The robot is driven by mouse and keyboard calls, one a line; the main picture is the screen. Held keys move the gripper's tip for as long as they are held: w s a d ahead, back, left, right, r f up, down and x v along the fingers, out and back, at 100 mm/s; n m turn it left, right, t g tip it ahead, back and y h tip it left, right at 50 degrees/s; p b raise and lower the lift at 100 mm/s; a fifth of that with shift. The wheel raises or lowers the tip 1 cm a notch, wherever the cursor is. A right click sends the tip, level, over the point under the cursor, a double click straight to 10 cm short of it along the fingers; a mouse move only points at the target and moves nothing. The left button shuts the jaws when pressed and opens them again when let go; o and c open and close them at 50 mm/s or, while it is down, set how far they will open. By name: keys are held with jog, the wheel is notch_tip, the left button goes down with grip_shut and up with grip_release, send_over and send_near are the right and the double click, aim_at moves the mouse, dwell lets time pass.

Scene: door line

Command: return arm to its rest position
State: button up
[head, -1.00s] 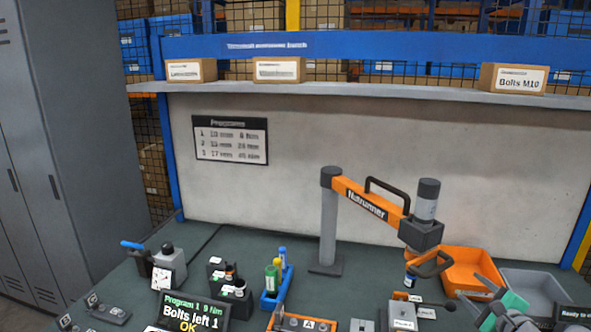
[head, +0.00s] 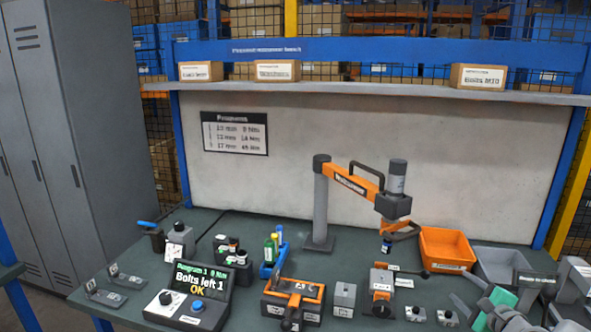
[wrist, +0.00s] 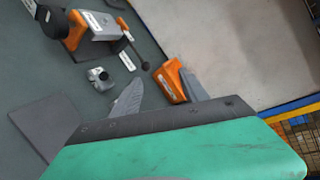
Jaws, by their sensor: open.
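My gripper (head: 490,310) is at the lower right of the head view, by the right front part of the bench. It has grey fingers and a teal part, and is cut by the bottom edge.
The orange bin (head: 446,250) and a grey bin (head: 498,266) stand at the back right. A screen (head: 200,280) reads "Bolts left 1 OK". Orange fixtures (head: 292,300) stand along the front. A shelf (head: 370,91) spans above the bench. Grey lockers (head: 75,120) stand at left.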

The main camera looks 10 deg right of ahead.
jog(key=w+a+f+n+g+y, duration=0.1)
jog(key=a+n+g+y, duration=0.15)
jog(key=a+n, duration=0.75)
jog(key=w+a+f+n+g+y, duration=0.15)
jog(key=a+n+g, duration=0.25)
jog(key=a, duration=1.1)
jog(key=s+a+n+g+h+p, duration=0.1)
jog(key=s+a+n+g, duration=0.4)
jog(key=s+a+n, duration=0.6)
jog(key=s+a+h, duration=0.1)
jog(key=s+a, duration=0.1)
jog(key=s, duration=0.3)
jog(key=shift+s+a+r, duration=0.25)
jog(key=shift+a+r, duration=0.05)
jog(key=shift+c, duration=0.4)
